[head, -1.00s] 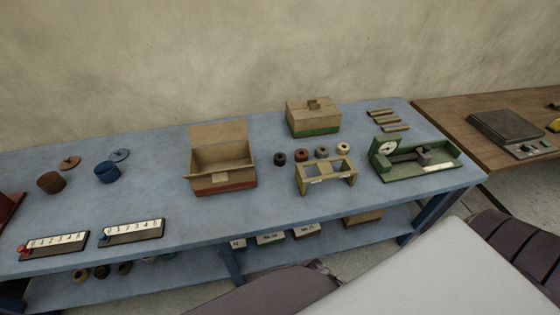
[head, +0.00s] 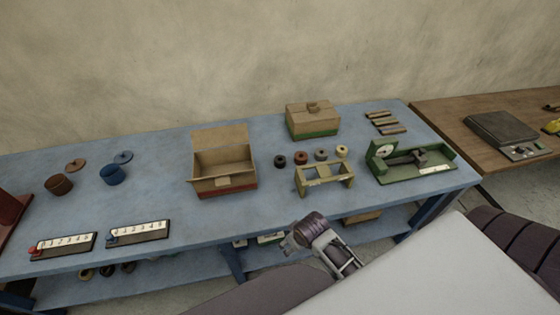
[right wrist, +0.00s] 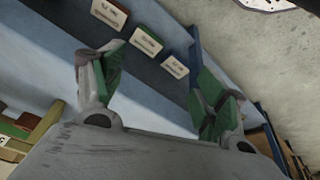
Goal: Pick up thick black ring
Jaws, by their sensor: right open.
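The black ring (head: 280,161) sits on the blue table, at the left end of a short row of rings behind a small wooden stand. It is just right of the open box. My right gripper (head: 290,243) is at the table's front edge, below and in front of the ring, well apart from it. In the right wrist view, its two green-padded fingers (right wrist: 158,82) are spread, with nothing between them. The ring does not show there. My left gripper is not in view.
A reddish ring (head: 301,158), a grey ring (head: 320,155) and a cream ring (head: 342,151) stand beside it. The wooden stand (head: 325,177) is in front. An open box (head: 222,182) is left, a closed box (head: 313,120) behind, a green scale (head: 410,160) right.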

